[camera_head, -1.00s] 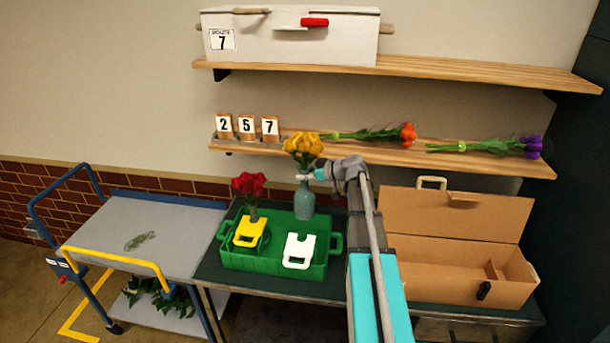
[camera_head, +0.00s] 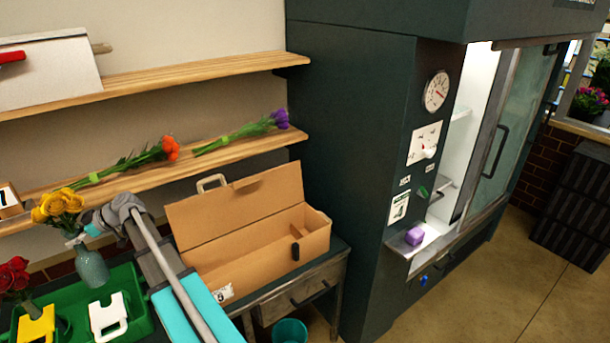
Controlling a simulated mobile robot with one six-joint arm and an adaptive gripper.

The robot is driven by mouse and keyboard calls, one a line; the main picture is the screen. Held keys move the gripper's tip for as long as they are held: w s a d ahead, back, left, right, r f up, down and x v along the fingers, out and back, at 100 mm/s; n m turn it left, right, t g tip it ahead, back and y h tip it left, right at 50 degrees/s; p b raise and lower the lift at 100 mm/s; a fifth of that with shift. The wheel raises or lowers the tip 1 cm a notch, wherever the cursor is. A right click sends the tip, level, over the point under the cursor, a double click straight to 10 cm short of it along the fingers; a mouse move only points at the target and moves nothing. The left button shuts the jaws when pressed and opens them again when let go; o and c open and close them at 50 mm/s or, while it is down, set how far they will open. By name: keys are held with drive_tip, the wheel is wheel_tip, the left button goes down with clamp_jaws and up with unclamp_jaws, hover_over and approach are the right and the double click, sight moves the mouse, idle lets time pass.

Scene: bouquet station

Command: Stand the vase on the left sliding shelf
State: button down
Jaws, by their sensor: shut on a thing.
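A grey-green vase (camera_head: 92,270) with yellow flowers (camera_head: 58,204) is upright at the left, at the green crate (camera_head: 150,322). My gripper (camera_head: 78,239) is shut at the vase's neck, just under the flowers. I cannot tell whether the vase's base touches the crate. A tall dark cabinet (camera_head: 345,130) stands right of the table. Its lit white interior (camera_head: 468,125) shows through an opening beside a glass door (camera_head: 510,130). Shelf edges inside are partly visible; I cannot tell which is the left sliding shelf.
Red flowers (camera_head: 14,276) and a white tag-like piece (camera_head: 108,316) are at the crate. An open cardboard box (camera_head: 255,270) sits on the table. Orange flowers (camera_head: 160,150) and purple flowers (camera_head: 262,124) lie on a wall shelf. A purple object (camera_head: 414,236) is on the cabinet's ledge.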

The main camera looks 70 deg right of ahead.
drive_tip(key=shift+f+b, duration=0.5)
drive_tip(key=shift+f, duration=0.35)
drive_tip(key=shift+a+r, duration=0.1)
drive_tip(key=shift+a, duration=0.1)
